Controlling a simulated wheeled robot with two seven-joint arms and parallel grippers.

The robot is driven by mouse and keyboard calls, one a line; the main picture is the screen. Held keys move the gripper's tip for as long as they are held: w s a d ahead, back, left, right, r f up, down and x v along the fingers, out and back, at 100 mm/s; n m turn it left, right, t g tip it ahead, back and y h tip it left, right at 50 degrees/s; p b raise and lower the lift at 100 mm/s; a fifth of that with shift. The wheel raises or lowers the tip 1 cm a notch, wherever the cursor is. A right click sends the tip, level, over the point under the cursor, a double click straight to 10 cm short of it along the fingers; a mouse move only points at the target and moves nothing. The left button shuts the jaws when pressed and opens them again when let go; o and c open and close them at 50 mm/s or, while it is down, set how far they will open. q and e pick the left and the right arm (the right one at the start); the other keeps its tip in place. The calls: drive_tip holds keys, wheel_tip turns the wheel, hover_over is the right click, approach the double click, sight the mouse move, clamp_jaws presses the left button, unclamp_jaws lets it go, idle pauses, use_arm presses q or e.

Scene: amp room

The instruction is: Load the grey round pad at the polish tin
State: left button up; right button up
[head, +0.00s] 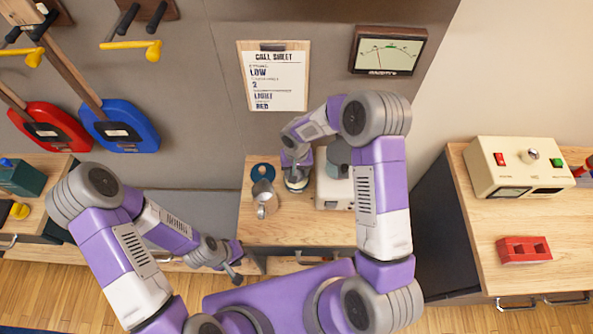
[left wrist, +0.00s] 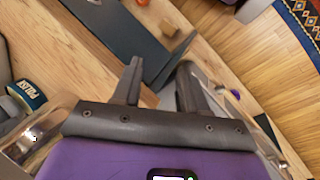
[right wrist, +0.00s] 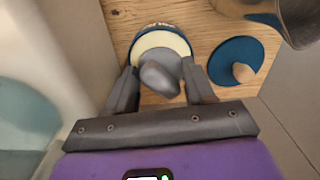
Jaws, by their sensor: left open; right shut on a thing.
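The polish tin (right wrist: 161,38) stands on the wooden bench, round, with a dark blue side and pale cream contents. It shows in the head view (head: 297,185) below my right gripper, and its lettered side shows in the left wrist view (left wrist: 27,95). My right gripper (right wrist: 160,82) is shut on the grey round pad (right wrist: 158,76) by its knob. The pad is over the cream surface; I cannot tell whether it touches. My left gripper (left wrist: 160,72) is open and empty, low in front of the bench in the head view (head: 234,264).
A blue disc with a tan knob (right wrist: 236,62) lies beside the tin. A metal jug (head: 263,195) stands close to the tin's left, and a pale machine (head: 335,188) to its right. A call sheet (head: 275,78) hangs behind. The bench front (head: 290,232) is clear.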

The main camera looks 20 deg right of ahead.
sight(297, 171)
drive_tip(key=shift+f+b, duration=0.45)
drive_tip(key=shift+f, duration=0.05)
drive_tip(key=shift+s+f, duration=0.1)
idle(1.8)
drive_tip(key=shift+r+p, duration=1.65)
drive_tip(key=shift+r, duration=1.95)
